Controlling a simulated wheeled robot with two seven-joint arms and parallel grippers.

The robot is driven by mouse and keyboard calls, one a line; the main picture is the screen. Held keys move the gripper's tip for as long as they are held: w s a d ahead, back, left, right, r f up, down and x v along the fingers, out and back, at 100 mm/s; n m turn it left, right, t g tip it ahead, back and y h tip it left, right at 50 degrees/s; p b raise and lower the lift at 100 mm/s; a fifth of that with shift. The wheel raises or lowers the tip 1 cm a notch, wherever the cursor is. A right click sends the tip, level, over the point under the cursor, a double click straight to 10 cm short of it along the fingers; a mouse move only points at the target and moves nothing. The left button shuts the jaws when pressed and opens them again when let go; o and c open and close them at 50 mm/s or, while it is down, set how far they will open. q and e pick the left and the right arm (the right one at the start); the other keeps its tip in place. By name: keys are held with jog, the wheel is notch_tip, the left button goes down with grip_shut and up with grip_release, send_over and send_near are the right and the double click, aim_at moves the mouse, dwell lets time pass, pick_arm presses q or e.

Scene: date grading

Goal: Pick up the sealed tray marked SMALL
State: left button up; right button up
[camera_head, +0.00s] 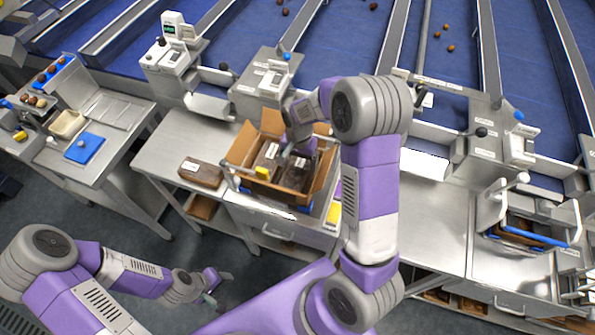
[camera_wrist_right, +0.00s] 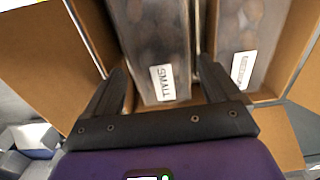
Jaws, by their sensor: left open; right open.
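The sealed tray marked SMALL (camera_wrist_right: 158,45) stands in an open cardboard carton (camera_wrist_right: 45,55), with dark dates under its clear film and a white label at its near end. My right gripper (camera_wrist_right: 164,75) is open, with one finger on each side of this tray. I cannot tell whether the fingers touch it. In the head view, the right gripper (camera_head: 292,150) reaches down into the carton (camera_head: 240,148) and partly hides its contents. My left gripper (camera_head: 212,287) is open and empty, low over the floor in front of the bench.
A second sealed tray (camera_wrist_right: 243,40) lies close to the right in the carton; its label is too blurred to read. Another sealed tray (camera_head: 201,173) lies on the bench (camera_head: 170,145) left of the carton. The carton's flaps stand open. A grading machine (camera_head: 262,75) stands behind.

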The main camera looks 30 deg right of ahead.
notch_tip(320, 180, down, 2)
jog(key=shift+f, duration=0.15)
jog(key=c, duration=0.9)
